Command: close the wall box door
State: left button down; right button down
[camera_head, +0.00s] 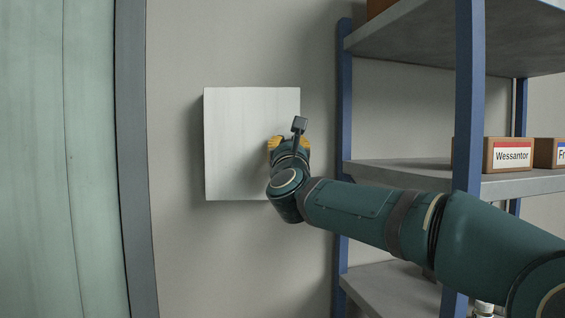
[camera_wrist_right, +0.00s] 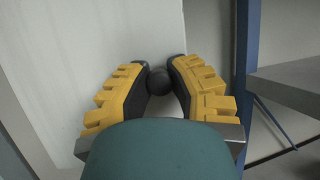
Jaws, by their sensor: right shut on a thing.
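The wall box (camera_head: 207,150) hangs on the grey wall, and its flat white door (camera_head: 240,130) faces me, covering the front. No gap shows in the head view, but my gripper and arm hide part of the right edge, so I cannot tell if it is fully shut. A dark round knob (camera_wrist_right: 158,82) sits on the door near its right edge. My right gripper (camera_head: 273,143), with yellow fingers, is at the door's right side. In the wrist view its fingers (camera_wrist_right: 159,72) are shut around the knob. My left gripper is not in view.
A shelf rack with blue posts (camera_head: 469,100) and grey shelves (camera_head: 400,170) stands at the right, close to my right arm. Labelled boxes (camera_head: 511,155) sit on its middle shelf. A pale green panel (camera_head: 90,160) is at the left. The wall below the box is clear.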

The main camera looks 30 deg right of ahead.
jog(key=w+d+b, duration=0.1)
jog(key=w+d, duration=0.1)
jog(key=w, duration=0.1)
jog(key=shift+w+d+b, duration=0.15)
jog(key=shift+w+b, duration=0.1)
jog(key=shift+b, duration=0.1)
jog(key=c, duration=1.1)
grip_release()
jog(key=o, duration=0.3)
jog(key=shift+s+d, duration=0.1)
jog(key=shift+s, duration=0.05)
jog(key=shift+a, duration=0.2)
jog(key=shift+f, duration=0.1)
